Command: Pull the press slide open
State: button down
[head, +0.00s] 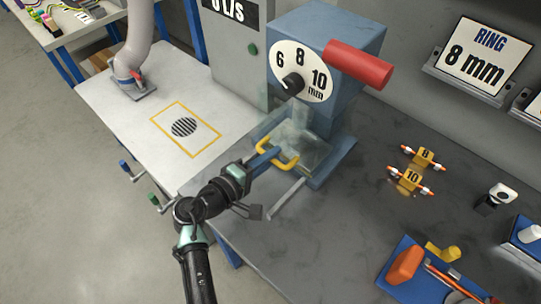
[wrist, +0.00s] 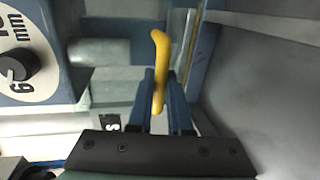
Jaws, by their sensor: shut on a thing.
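The press (head: 345,50) is a blue machine with a dial marked 6, 8 and 10 mm and a red lever (head: 358,65). Its slide has a yellow handle (head: 268,145) at the front, below the dial. My gripper (head: 276,153) is at this handle, its blue fingers shut on it. In the wrist view the yellow handle (wrist: 160,75) stands between the two blue fingers (wrist: 160,100). The dial (wrist: 22,55) shows at the left there. A clear guard covers the slide area, so its inside is hard to make out.
A grey bar (head: 286,198) lies on the dark bench right of my gripper. Yellow pieces marked 8 and 10 (head: 411,179) and a blue tray (head: 405,288) lie further right. A white table (head: 150,88) with a round grille stands at the left.

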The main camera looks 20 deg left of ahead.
jog(key=f+v, duration=0.1)
jog(key=v, duration=0.3)
jog(key=p+v, duration=0.1)
jog(key=v, duration=0.3)
jog(key=f+v, duration=0.1)
jog(key=v, duration=0.3)
jog(key=shift+s+a+f, duration=0.1)
jog(key=shift+s+f, duration=0.15)
jog(key=shift+s, duration=0.15)
jog(key=c, duration=0.8)
grip_release()
jog(key=shift+c, duration=0.2)
jog(key=v, duration=1.3)
jog(key=shift+b, duration=0.3)
